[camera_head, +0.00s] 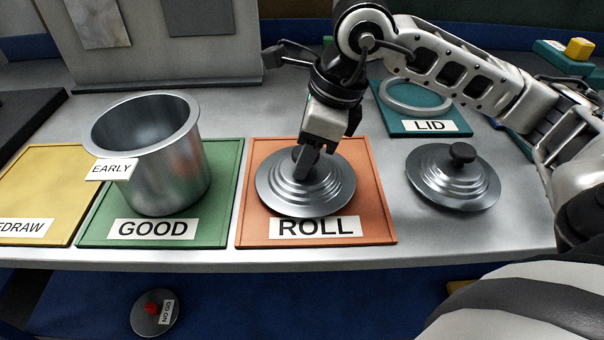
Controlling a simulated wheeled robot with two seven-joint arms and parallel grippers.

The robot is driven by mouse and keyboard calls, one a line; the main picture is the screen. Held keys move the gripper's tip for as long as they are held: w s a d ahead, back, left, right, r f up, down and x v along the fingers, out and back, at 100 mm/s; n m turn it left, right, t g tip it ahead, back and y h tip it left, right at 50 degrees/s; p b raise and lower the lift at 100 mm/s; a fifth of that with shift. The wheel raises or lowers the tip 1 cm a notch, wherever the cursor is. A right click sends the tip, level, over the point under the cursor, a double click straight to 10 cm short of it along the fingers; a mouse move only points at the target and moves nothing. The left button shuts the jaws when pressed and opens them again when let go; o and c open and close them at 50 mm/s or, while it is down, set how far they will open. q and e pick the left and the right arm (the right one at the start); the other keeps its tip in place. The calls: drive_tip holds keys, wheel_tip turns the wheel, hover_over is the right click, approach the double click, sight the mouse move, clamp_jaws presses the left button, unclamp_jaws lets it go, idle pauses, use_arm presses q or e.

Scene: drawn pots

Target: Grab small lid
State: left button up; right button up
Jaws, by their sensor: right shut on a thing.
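A round grey stepped lid (323,191) lies on the orange ROLL mat (375,225). My right gripper (305,163) points down over its middle and is shut on its knob, which the fingers mostly hide. A second stepped lid (437,186) with a dark knob rests on the bare table to the right. I cannot tell clearly which of the two is smaller. My left gripper is not in view.
A metal pot (165,165) tagged EARLY stands on the green GOOD mat (228,190). A yellow mat (40,180) lies at left. A teal LID mat (395,118) holds a metal ring (385,98) behind. A disc tagged NO GO (143,320) is below the table's front edge.

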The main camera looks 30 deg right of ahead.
sight(299, 150)
drive_tip(key=shift+d+r+p, duration=0.1)
drive_tip(key=shift+r+p, duration=1.15)
drive_tip(key=shift+r, duration=0.6)
